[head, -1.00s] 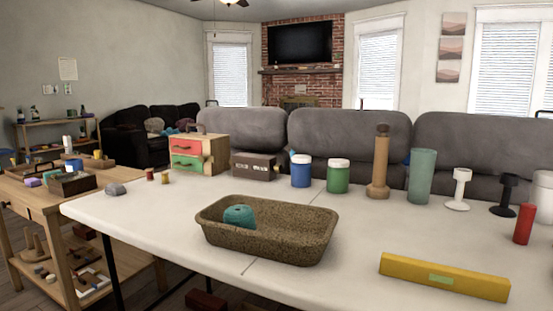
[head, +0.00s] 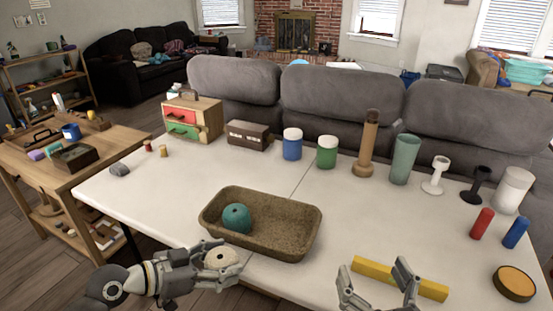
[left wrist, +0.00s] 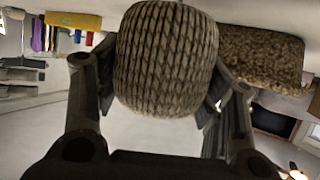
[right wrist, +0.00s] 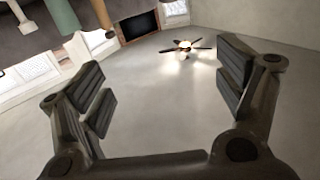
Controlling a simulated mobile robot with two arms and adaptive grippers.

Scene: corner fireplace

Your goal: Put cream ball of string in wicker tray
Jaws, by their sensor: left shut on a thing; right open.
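The cream ball of string (head: 221,258) is held in my left gripper (head: 218,262), near the table's front edge and just in front of the wicker tray. In the left wrist view the ball (left wrist: 167,58) shows its wound strands between the two fingers (left wrist: 160,90). The wicker tray (head: 285,238) sits on the white table, with a teal ball of string (head: 237,217) in its left part. The tray also shows at the upper right of the left wrist view (left wrist: 262,55). My right gripper (head: 378,278) is open and empty at the front edge; its spread fingers show in the right wrist view (right wrist: 165,85).
A yellow bar (head: 430,289) lies beyond my right gripper, right of the tray. Jars, a wooden bottle (head: 368,150), a green cup (head: 404,160) and a small drawer box (head: 190,120) stand along the back. The right part of the tray is empty.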

